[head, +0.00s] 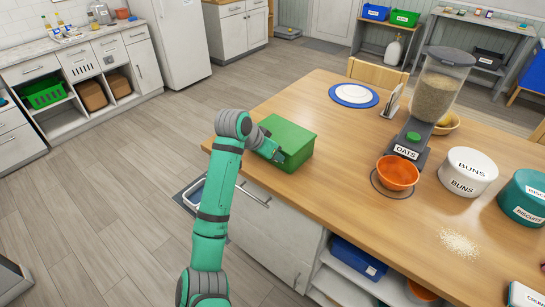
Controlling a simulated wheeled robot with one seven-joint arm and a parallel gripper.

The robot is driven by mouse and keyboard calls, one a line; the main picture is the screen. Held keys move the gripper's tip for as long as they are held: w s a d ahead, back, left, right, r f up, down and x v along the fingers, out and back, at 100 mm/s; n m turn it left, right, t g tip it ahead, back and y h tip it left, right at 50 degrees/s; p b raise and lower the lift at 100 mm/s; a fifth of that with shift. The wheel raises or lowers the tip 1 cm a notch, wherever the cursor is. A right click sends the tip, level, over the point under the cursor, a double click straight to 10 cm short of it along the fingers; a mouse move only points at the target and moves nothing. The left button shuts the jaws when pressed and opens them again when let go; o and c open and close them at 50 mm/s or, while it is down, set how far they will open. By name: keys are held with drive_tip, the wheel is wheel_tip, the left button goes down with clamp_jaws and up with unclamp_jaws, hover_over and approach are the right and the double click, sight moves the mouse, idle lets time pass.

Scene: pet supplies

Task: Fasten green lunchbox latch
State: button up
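The green lunchbox (289,138) sits on the near left part of the wooden table, with its lid looking closed. My arm reaches up from the bottom of the view, and my gripper (279,156) is at the lunchbox's near left side, touching it or very close to it. The latch cannot be made out; it is hidden by my gripper or too small to see. The fingers are too small and too dark to tell open from shut.
On the wooden table (335,195), an orange bowl (398,173) stands under the oats dispenser (428,100), right of the lunchbox. A white buns canister (468,172) and a teal biscuits canister (524,197) stand farther right. A plate (354,94) lies behind.

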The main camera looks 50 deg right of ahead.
drive_tip(key=shift+d, duration=0.15)
idle(0.3)
drive_tip(key=o, duration=1.1)
drive_tip(key=shift+c, duration=0.2)
drive_tip(key=v, duration=1)
drive_tip(key=shift+r, duration=0.45)
